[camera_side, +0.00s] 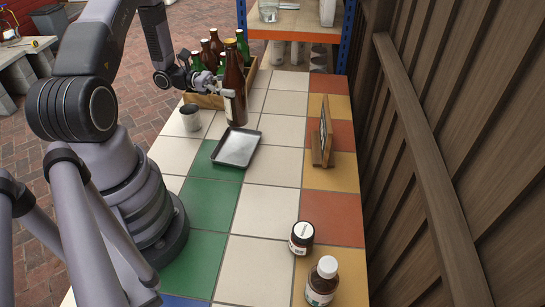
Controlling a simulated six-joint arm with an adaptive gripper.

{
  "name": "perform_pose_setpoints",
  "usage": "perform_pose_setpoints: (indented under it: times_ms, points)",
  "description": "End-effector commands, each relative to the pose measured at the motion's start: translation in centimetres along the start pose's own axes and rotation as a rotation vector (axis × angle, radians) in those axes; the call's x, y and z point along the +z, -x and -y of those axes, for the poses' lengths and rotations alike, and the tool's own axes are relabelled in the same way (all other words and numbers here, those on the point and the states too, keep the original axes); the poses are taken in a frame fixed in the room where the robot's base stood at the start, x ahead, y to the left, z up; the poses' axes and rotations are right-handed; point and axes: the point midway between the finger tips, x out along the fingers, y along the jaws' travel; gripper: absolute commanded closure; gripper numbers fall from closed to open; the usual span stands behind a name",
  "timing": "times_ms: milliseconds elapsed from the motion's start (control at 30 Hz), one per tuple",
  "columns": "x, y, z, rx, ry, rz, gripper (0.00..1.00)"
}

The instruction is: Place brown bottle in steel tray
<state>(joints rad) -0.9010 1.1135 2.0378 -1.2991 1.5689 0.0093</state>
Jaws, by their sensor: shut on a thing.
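The tall brown bottle (234,85) stands upright behind the steel tray, near the front of the wooden crate. My gripper (222,88) is shut on the brown bottle from its left side, at its upper body. Whether the bottle's base touches the tiles is hard to tell. The steel tray (237,148) is a shallow dark-rimmed rectangle lying on the tiled table, just in front of the bottle in the picture. It looks empty.
A wooden crate (206,101) with several brown and green bottles stands behind my gripper. A small metal can (190,117) is left of the tray. A wooden stand (323,145) is to the right. A dark jar (301,237) and a white-capped bottle (322,281) stand in front.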

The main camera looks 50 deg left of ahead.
Motion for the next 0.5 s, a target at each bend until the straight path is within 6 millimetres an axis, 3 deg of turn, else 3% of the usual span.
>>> perform_pose_setpoints:
  times_ms: [100,500]
  points:
    - [-2.0,0.1,0.1,0.000,0.004,0.003,0.76]
    - [-6.6,0.0,0.0,0.000,0.000,0.004,0.76]
